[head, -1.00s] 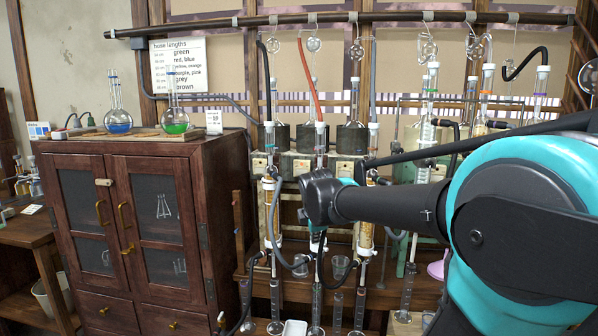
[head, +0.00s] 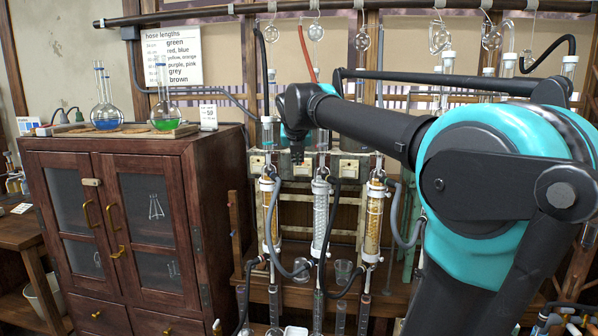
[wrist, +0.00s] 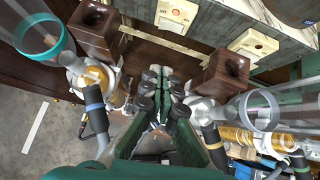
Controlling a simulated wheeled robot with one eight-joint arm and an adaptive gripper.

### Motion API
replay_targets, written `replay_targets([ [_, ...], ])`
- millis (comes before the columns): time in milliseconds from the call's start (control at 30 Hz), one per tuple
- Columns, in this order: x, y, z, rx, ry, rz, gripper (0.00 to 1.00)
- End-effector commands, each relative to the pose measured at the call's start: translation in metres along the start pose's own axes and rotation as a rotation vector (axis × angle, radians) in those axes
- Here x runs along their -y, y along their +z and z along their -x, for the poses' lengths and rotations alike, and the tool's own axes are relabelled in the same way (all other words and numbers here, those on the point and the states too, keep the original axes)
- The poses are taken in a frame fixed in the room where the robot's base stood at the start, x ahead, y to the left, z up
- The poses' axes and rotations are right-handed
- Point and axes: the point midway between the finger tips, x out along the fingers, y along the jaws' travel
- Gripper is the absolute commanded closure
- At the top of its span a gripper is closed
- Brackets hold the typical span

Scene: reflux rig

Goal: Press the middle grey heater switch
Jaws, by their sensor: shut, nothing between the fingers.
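The heater panel (head: 328,163) carries a row of cream switch plates in the head view. The left plate (head: 257,163) and the right plate (head: 349,168) show beside the middle heater switch plate (head: 304,168), which is partly covered. My gripper (head: 297,158) points down in front of the middle plate, between the left and middle glass columns. In the wrist view my gripper (wrist: 166,82) is shut and empty. Two switch plates show beyond its fingertips, one at the top (wrist: 176,13) and one to the right (wrist: 254,43); both look apart from the fingers. I cannot tell which is the middle one there.
The middle glass column (head: 321,210) and left column (head: 268,210) stand close on either side of my gripper. Brown clamp blocks (wrist: 95,30) (wrist: 225,75) flank it in the wrist view. Grey hoses (head: 272,230) hang below. A wooden cabinet (head: 120,230) stands at left.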

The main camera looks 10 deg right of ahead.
Motion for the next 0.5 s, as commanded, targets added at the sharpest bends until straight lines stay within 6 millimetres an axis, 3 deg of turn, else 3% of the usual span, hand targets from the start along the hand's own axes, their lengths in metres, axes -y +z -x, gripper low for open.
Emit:
replay_targets([
  [300, 0.0, 0.0, -0.003, 0.0, 0.0, -0.003, 1.0],
  [500, 0.0, 0.0, -0.028, 0.0, -0.001, -0.004, 1.0],
])
